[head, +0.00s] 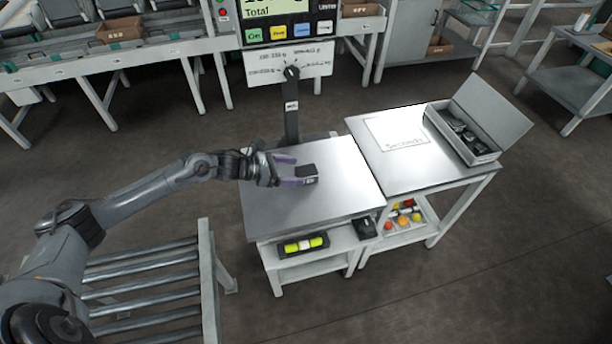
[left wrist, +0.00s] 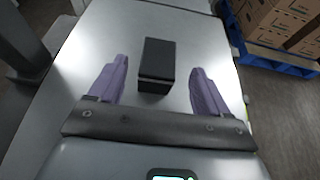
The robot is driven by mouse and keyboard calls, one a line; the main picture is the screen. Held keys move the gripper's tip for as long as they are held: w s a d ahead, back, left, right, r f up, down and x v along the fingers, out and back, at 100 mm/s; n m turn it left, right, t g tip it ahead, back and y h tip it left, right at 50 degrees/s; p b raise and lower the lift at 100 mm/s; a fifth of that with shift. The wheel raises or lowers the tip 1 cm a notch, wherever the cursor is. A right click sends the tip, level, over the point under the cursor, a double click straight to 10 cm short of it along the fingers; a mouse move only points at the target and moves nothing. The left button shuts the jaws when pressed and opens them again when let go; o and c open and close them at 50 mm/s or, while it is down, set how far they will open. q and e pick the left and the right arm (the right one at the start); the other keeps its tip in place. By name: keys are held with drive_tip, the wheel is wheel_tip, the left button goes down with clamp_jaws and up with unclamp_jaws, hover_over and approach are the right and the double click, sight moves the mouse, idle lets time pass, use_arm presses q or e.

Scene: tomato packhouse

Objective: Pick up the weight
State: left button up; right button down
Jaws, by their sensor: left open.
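The weight is a small black block (head: 307,174) on the shiny metal scale plate (head: 345,190) in the head view. In the left wrist view the black block (left wrist: 157,66) stands between the two purple fingers, with a gap on both sides. My left gripper (head: 293,171) is open, low over the plate, with its fingers pointing at the block. The same open gripper fills the lower part of the left wrist view (left wrist: 158,88). Whether the block lies fully between the fingertips is hard to tell in the head view. My right gripper is not in view.
A second table (head: 465,178) at right holds a paper sheet (head: 397,134) and an open case (head: 490,157) with dark pieces. A display post (head: 291,110) rises behind the scale. A roller conveyor (head: 145,275) stands at lower left. A shelf below holds a yellow-green level-like item (head: 303,244).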

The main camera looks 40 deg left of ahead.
sight(303, 171)
use_arm(q)
drive_tip(key=b+x, duration=0.1)
drive_tip(key=x, duration=0.2)
drive_tip(key=shift+w, duration=0.3)
drive_tip(key=shift+w+d+f+b, duration=0.2)
drive_tip(key=shift+w+d+b, duration=0.1)
drive_tip(key=shift+w+d, duration=0.1)
drive_tip(key=shift+a, duration=0.1)
